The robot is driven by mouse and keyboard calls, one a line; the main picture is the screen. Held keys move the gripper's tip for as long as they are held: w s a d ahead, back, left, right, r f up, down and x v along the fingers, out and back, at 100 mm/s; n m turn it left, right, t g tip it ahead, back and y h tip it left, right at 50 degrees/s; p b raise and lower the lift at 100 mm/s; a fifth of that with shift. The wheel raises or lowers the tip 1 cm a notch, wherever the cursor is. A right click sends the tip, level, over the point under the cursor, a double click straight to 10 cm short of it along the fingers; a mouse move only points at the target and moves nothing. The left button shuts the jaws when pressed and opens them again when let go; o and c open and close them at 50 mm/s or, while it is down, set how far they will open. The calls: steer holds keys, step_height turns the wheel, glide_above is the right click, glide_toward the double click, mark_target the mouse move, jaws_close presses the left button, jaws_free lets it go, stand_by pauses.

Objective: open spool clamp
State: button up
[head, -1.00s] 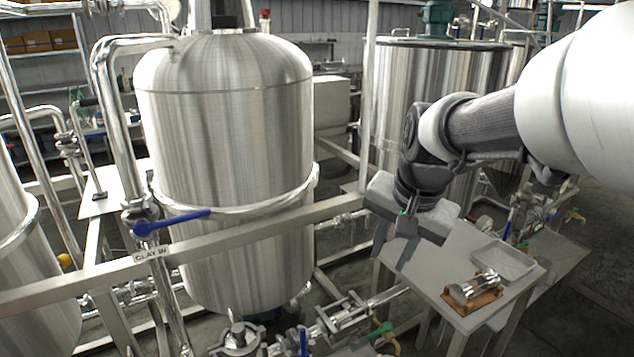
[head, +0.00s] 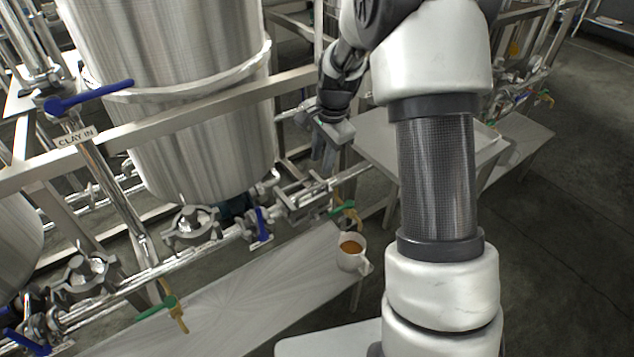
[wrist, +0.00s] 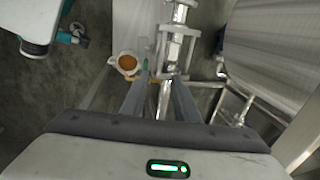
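A metal clamp-like frame with crossbars (head: 300,196) sits on the pipe line at the tank's foot in the head view; I take it for the spool clamp. In the wrist view the frame (wrist: 176,48) stands just beyond my fingertips, slightly right of centre. My gripper (head: 322,162) points down, above and right of the frame in the head view. In the wrist view my gripper (wrist: 158,82) has its two fingers apart, with part of the pipe showing between them. Nothing is held. I cannot tell whether a finger touches the frame.
A white cup of brown liquid (head: 351,254) stands beneath a green-handled valve (head: 342,209). A blue-handled valve (head: 262,225) and a round fitting (head: 190,227) lie left along the pipe. The tank (head: 185,120) and a rail (head: 190,122) stand behind. A side table (head: 376,150) is right.

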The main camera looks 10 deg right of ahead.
mark_target(304, 193)
steer(key=f, duration=0.3)
steer(key=w+f, duration=0.1)
steer(key=f, duration=0.2)
steer(key=w+f+b, duration=0.1)
steer(key=f, duration=0.3)
steer(key=shift+a, duration=0.35)
jaws_close()
